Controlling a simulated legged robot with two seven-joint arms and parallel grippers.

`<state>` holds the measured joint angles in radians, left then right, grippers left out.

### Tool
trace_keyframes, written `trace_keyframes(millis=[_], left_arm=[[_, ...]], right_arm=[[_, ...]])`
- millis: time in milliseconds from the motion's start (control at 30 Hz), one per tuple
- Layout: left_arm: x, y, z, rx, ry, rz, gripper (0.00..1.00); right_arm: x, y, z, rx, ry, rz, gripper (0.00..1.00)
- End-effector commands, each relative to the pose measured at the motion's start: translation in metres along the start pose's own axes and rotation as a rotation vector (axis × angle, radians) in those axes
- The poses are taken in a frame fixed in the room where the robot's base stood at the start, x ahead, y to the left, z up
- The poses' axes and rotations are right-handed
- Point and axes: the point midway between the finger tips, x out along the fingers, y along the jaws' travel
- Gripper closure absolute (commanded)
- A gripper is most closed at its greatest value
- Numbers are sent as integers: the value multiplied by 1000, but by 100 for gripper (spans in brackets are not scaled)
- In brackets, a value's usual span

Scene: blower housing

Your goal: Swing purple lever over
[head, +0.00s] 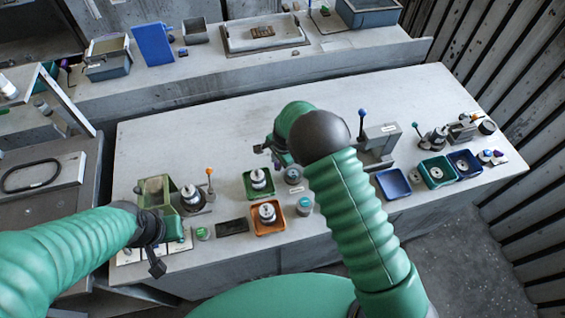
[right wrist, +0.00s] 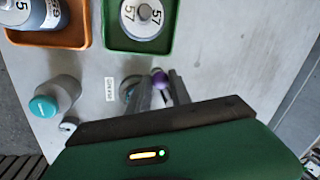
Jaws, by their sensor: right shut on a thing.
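The purple lever's round knob (right wrist: 160,76) shows between the two dark fingers of my right gripper (right wrist: 162,88) in the right wrist view. The fingers are shut on the lever. A round grey fixture (right wrist: 129,88) lies just left of the fingers, partly covered by one of them.
A green tray (head: 247,190) and an orange tray (head: 258,225) hold bottle-like parts near the lever. A teal-capped cylinder (head: 305,206) stands close by. An orange-knobbed lever (head: 209,172) is to the left, a blue-knobbed lever (head: 362,114) to the right. The back of the bench is clear.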

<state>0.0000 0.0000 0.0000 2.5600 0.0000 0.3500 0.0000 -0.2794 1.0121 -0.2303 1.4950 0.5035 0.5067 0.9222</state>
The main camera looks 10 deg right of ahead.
Motion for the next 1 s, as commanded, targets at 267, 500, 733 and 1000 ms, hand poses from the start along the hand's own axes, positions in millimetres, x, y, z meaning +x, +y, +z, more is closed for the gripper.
trace_keyframes(millis=[267, 500, 733, 1000], left_arm=[[-1, 0, 0, 0, 0, 0, 100], [2, 0, 0, 0, 0, 0, 100], [4, 0, 1, 0, 0, 0, 100], [4, 0, 1, 0, 0, 0, 100]], right_arm=[[3, -15, 4, 244, 48, -2, 100], [5, -25, 3, 417, 81, -2, 100], [6, -30, 1, 518, 100, -2, 100], [6, -33, 0, 562, 108, -2, 100]])
